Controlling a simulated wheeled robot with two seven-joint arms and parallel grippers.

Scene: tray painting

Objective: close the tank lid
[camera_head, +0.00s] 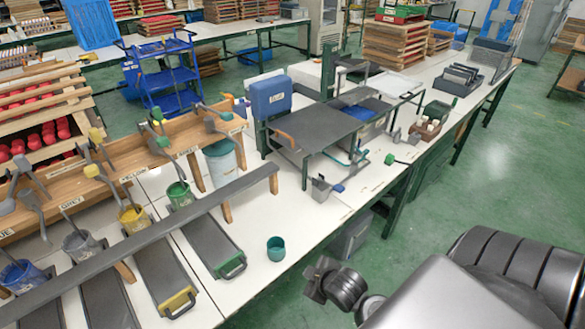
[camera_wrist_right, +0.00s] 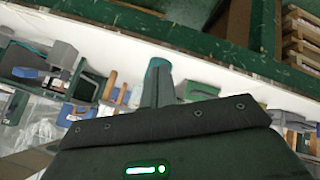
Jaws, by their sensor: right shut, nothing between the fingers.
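A tank (camera_head: 372,108) with a blue interior stands behind a large dark flat panel (camera_head: 318,128) near the middle of the bench in the head view. The panel lies level on a frame to the left of the tank and has an orange handle (camera_head: 285,138) at its left edge. It looks like the lid, but I cannot tell for sure; the tank's top shows partly uncovered. My right gripper (camera_head: 318,280) is low, off the bench's front edge, well apart from the panel and tank. In the right wrist view its fingers (camera_wrist_right: 158,82) are shut and empty. My left gripper is not in view.
A blue labelled box (camera_head: 271,97) stands behind the panel. A teal cup (camera_head: 276,250) and a small grey container (camera_head: 320,188) stand on the bench front. Trays and paint pots, such as a green one (camera_head: 179,195), fill the left. The green floor (camera_head: 480,190) to the right is clear.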

